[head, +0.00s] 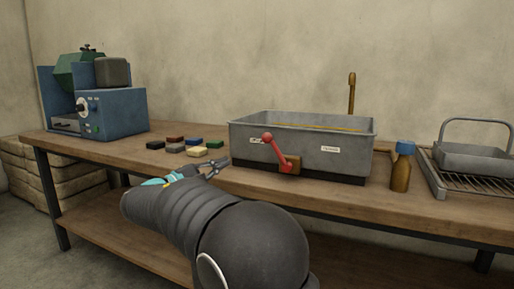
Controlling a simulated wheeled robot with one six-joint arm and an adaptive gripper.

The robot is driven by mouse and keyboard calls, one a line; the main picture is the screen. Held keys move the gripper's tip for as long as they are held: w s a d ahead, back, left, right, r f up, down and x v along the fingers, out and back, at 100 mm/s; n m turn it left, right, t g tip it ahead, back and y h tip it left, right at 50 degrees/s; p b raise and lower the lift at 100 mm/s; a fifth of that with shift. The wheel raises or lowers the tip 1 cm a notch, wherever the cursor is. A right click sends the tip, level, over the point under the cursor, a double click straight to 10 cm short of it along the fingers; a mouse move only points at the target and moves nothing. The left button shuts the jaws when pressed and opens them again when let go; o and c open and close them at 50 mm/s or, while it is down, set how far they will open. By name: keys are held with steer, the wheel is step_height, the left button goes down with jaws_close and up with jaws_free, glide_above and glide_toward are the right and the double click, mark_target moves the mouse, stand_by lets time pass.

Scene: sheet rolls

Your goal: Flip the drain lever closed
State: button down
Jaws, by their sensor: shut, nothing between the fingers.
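The drain lever is a red lever (275,150) with a round knob, on the front of the grey metal basin (349,162). It pivots on a small brown block near the basin's bottom edge. It stands tilted, with its knob up and to the left, near a label. My gripper (222,165) is shut and empty, just left of the basin and apart from the lever. My own arm fills the lower middle of the head view.
Several coloured blocks (195,152) lie on the wooden bench (227,181) left of my gripper. A blue machine (110,112) stands at the far left. A brown bottle (401,172) with a blue cap and a wire rack (462,182) with a metal tray are right of the basin.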

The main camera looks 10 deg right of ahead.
mark_target(280, 153)
steer(key=x, duration=1)
steer(key=shift+w+d+r+p, duration=0.1)
steer(key=shift+d+p, duration=0.15)
steer(key=shift+p, duration=0.15)
steer(key=shift+s+d+r, duration=0.25)
steer(key=shift+s+d, duration=0.05)
steer(key=shift+s, duration=0.2)
steer(key=shift+s+d+r, duration=0.25)
steer(key=shift+s+r, duration=0.05)
steer(key=shift+s, duration=0.15)
steer(key=shift+s+d+r, duration=0.25)
steer(key=shift+s+d, duration=0.2)
